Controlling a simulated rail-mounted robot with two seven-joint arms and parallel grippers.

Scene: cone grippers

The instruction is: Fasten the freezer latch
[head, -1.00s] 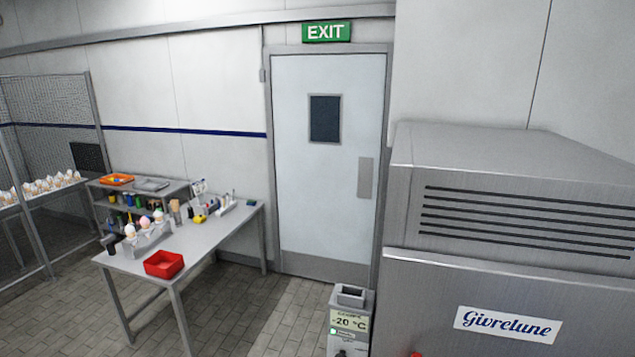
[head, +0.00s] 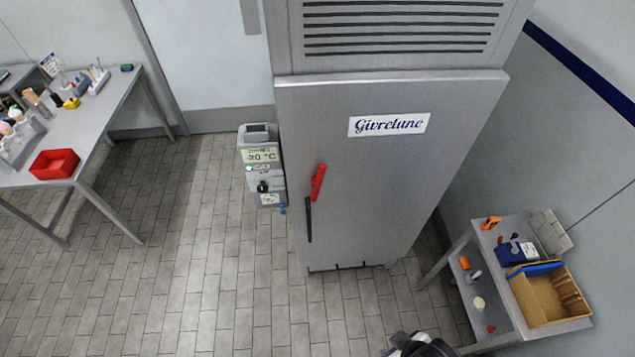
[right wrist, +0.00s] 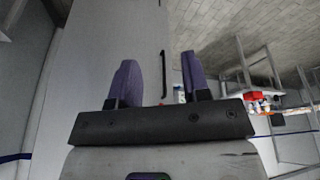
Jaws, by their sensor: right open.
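The freezer (head: 365,180) is a tall grey metal cabinet in the middle of the head view, with a "Givrelune" label on its door. A red latch handle (head: 318,183) sits near the door's left edge, tilted slightly off vertical. A black door handle (head: 308,220) is just below it. My right gripper (right wrist: 157,80) has two purple fingers standing apart with nothing between them. The freezer's grey surface and the black handle (right wrist: 163,75) seem to show beyond it. A dark part of my arm shows at the bottom of the head view. My left gripper is not in view.
A control box (head: 262,165) reading -20 °C is on the freezer's left side. A table with a red tray (head: 54,164) stands at left. The tiled floor (head: 190,270) in front is clear.

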